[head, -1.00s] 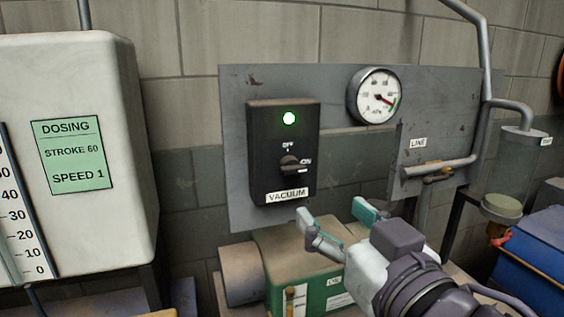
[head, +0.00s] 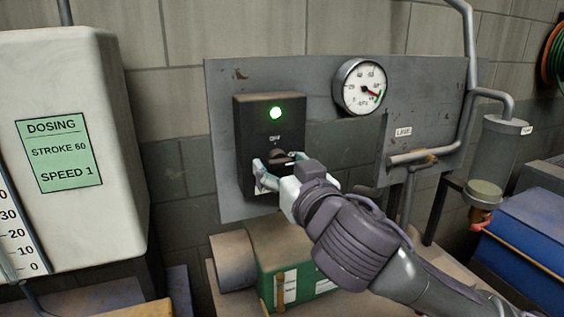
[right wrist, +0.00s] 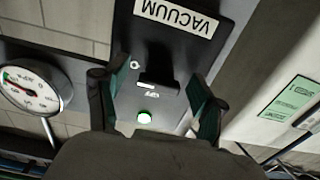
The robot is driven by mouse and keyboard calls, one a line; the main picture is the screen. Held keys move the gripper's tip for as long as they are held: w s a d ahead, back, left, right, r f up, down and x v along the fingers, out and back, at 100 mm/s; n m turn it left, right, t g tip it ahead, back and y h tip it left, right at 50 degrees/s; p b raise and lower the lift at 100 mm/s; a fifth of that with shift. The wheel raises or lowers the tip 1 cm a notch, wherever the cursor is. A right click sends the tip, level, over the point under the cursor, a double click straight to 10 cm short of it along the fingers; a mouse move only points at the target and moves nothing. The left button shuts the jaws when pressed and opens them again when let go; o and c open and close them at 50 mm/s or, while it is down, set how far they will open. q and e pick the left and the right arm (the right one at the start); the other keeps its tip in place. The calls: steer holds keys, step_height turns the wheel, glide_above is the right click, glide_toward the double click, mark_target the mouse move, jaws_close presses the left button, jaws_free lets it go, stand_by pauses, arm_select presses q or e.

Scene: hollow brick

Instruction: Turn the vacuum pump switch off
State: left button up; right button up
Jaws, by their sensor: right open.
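The black vacuum switch box (head: 270,108) hangs on the grey panel with its green lamp (head: 275,112) lit. Its dark rotary knob (head: 280,156) sits below the OFF mark and is partly hidden by my right gripper (head: 274,170). In the right wrist view the box appears upside down, with the VACUUM label (right wrist: 177,16) at the top. There the knob (right wrist: 157,72) lies between the two open fingers of my right gripper (right wrist: 159,78), with a gap visible on each side. The knob's exact pointing is hard to read now. My left gripper is not in view.
A round gauge (head: 360,87) and a LINE-labelled pipe (head: 425,156) are on the panel (head: 330,185) to the right. A green pump (head: 303,280) stands below my right arm. A white dosing tank (head: 75,215) stands at the left.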

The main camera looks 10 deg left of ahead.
steer(key=shift+c, duration=0.9)
steer(key=c, duration=1)
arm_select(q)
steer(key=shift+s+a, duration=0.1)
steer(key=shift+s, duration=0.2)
arm_select(e)
steer(key=shift+o, duration=0.2)
